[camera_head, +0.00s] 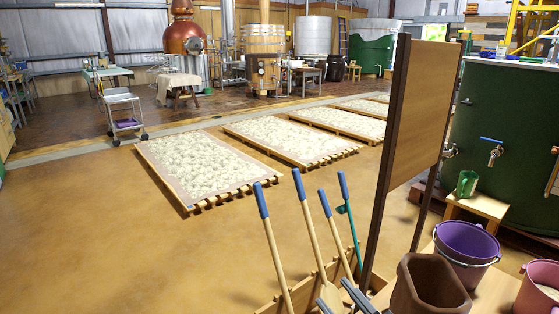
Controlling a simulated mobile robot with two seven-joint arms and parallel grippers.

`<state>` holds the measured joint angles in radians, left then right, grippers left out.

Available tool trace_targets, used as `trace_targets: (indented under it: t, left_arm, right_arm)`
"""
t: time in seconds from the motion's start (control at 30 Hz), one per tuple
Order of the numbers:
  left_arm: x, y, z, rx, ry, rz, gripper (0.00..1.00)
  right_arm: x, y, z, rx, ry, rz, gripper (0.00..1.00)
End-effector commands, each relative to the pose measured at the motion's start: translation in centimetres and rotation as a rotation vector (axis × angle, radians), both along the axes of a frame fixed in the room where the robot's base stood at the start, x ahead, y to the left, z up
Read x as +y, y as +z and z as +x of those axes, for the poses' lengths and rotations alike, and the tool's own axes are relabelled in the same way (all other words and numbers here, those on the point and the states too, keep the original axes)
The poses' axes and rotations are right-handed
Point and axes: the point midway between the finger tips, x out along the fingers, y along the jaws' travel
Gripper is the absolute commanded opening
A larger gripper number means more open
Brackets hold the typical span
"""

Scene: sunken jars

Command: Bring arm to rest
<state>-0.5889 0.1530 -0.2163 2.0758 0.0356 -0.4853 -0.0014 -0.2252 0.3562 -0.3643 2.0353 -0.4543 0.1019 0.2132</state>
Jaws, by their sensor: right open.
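My right gripper (341,299) shows only at the bottom edge of the head view, a little right of the middle. Its two grey fingers are spread apart, and I see nothing held between them. The rest of the gripper and its arm are below the picture. The fingers overlap the lower ends of the blue-handled tools (308,222) in the picture; I cannot tell how near they are. A brown container (430,288) stands to the right of the fingers. My left gripper is not in view.
A wooden rack (271,308) holds the long-handled tools beside an upright board (419,108). A purple bucket (466,243) and a pink bucket (539,290) stand at the right. A green tank (511,115) rises behind them. Open floor (120,255) lies at the left.

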Motion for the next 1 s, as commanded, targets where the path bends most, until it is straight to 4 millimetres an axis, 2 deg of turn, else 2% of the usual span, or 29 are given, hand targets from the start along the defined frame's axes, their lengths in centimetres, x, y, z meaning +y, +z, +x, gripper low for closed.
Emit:
trace_targets:
  t: [0.03, 0.1, 0.17, 0.2, 0.33, 0.37, 0.4, 0.6, 0.8, 0.9, 1.0]
  left_arm:
    - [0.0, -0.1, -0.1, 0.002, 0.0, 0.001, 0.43]
    - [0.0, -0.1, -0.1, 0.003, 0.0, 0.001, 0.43]
    - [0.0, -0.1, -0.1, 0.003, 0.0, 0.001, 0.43]
    - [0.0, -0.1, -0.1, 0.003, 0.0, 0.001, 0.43]
    - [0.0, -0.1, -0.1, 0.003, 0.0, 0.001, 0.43]
    - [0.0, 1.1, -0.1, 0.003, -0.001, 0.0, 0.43]
    - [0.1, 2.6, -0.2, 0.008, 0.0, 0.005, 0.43]
    - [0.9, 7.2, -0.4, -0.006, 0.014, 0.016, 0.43]
    - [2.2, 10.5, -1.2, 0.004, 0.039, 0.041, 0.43]
    - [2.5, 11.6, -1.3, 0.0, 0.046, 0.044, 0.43]
    - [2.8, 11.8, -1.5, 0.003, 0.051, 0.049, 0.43]
  right_arm:
    - [-1.4, -3.3, -0.6, 0.158, -0.092, 0.052, 0.42]
    - [-3.1, -7.6, -1.9, 0.363, -0.193, 0.098, 0.42]
    - [-4.0, -10.8, -3.5, 0.521, -0.254, 0.129, 0.42]
    - [-4.4, -12.8, -4.8, 0.619, -0.286, 0.145, 0.42]
    - [-4.9, -18.4, -10.0, 0.92, -0.353, 0.191, 0.42]
    - [-5.0, -17.7, -10.4, 0.943, -0.357, 0.194, 0.42]
    - [-5.2, -15.9, -10.0, 0.924, -0.358, 0.186, 0.42]
    - [-6.2, -11.8, -10.4, 0.918, -0.382, 0.174, 0.42]
    - [-7.2, -8.1, -10.9, 0.912, -0.403, 0.163, 0.42]
    - [-7.6, -7.1, -11.1, 0.911, -0.411, 0.159, 0.42]
    - [-7.8, -6.6, -11.2, 0.908, -0.416, 0.157, 0.42]
